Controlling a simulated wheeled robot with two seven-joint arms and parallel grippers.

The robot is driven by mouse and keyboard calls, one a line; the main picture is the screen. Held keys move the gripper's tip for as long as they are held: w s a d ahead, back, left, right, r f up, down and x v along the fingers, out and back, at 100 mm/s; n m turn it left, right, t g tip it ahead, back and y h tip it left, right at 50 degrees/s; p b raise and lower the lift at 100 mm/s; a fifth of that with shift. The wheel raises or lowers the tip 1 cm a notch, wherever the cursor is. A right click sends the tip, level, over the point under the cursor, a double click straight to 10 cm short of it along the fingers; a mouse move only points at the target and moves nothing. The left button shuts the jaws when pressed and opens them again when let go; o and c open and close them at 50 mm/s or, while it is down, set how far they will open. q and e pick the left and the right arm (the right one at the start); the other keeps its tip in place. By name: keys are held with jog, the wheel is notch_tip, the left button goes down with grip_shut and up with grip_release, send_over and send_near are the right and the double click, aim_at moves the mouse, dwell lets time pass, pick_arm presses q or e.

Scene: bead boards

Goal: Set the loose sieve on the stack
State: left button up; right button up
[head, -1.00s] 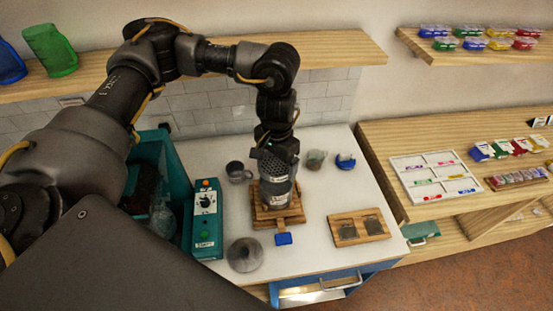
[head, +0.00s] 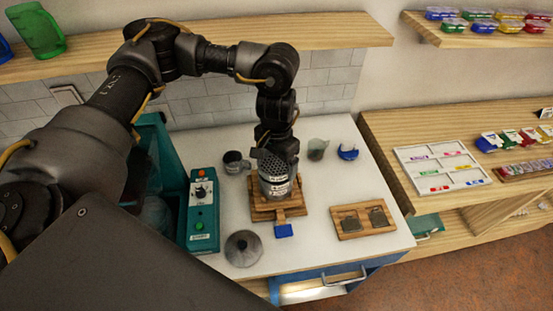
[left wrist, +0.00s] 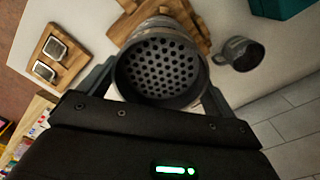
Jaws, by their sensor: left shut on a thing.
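My left gripper (head: 276,148) points down over the wooden stand (head: 261,210) and is shut on a grey sieve (head: 270,162) with a perforated floor. In the left wrist view the sieve (left wrist: 158,68) lies between the two fingers, its round opening towards the camera. The sieve is upright, directly over the pale metal stack (head: 277,187) on the stand. I cannot tell whether it rests on the stack or is just above it. The gripper and sieve hide the stack's top. My right gripper is not in view.
A teal control box (head: 202,215) is at left, a grey funnel-like lid (head: 243,248) in front. A wooden board (head: 347,230) with two dark squares lies right.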

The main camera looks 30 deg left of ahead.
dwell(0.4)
pick_arm(q)
jog(key=shift+p, duration=0.4)
jog(key=shift+f, duration=0.25)
dwell(0.8)
